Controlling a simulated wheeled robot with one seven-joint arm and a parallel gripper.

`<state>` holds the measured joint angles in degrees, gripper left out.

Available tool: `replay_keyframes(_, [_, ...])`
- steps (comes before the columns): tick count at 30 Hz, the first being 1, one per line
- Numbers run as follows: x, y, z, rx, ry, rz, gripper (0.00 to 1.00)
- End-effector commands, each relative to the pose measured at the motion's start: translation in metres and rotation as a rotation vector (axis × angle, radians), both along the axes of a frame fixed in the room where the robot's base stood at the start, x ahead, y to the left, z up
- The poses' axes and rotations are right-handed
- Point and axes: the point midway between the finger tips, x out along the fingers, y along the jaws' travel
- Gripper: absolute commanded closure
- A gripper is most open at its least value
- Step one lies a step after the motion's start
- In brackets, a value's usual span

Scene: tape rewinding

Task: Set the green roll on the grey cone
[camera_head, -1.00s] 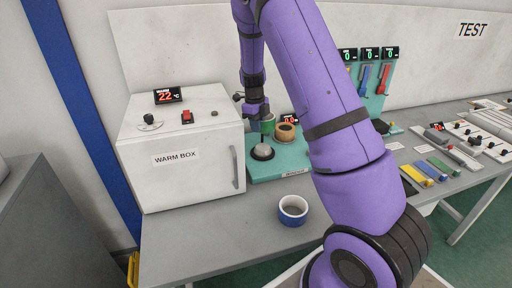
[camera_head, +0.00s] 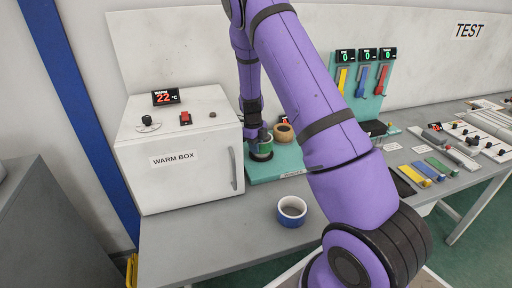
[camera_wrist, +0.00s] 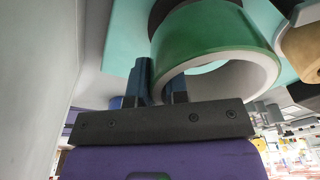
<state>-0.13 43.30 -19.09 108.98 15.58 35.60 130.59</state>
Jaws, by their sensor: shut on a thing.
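My gripper (camera_wrist: 156,84) is shut on the wall of the green roll (camera_wrist: 208,38), with one finger on each side of the rim. In the head view the green roll (camera_head: 264,148) is right at the grey cone's place on the teal board, under my gripper (camera_head: 262,137). The grey cone is mostly hidden there by the roll and gripper. Its black base (camera_head: 260,157) shows just below the roll, and in the wrist view a black round part shows behind the roll. I cannot tell whether the roll touches the base.
A tan roll (camera_head: 284,132) stands just right of the cone on the teal board (camera_head: 272,172). The white warm box (camera_head: 180,165) is close on the left.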

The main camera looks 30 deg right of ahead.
Motion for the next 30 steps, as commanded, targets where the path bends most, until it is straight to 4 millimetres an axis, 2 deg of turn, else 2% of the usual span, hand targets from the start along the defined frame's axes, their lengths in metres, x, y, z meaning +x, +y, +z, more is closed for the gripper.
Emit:
replay_keyframes(16, [-0.001,0.001,-0.013,0.001,0.003,0.001,1.0])
replay_keyframes(17, [-0.001,0.001,-0.014,0.001,0.004,0.001,0.83])
replay_keyframes(20, [-0.002,0.001,-0.015,0.001,0.006,0.001,0.6])
replay_keyframes(30, [-0.004,-0.002,-0.015,-0.001,0.009,-0.003,0.59])
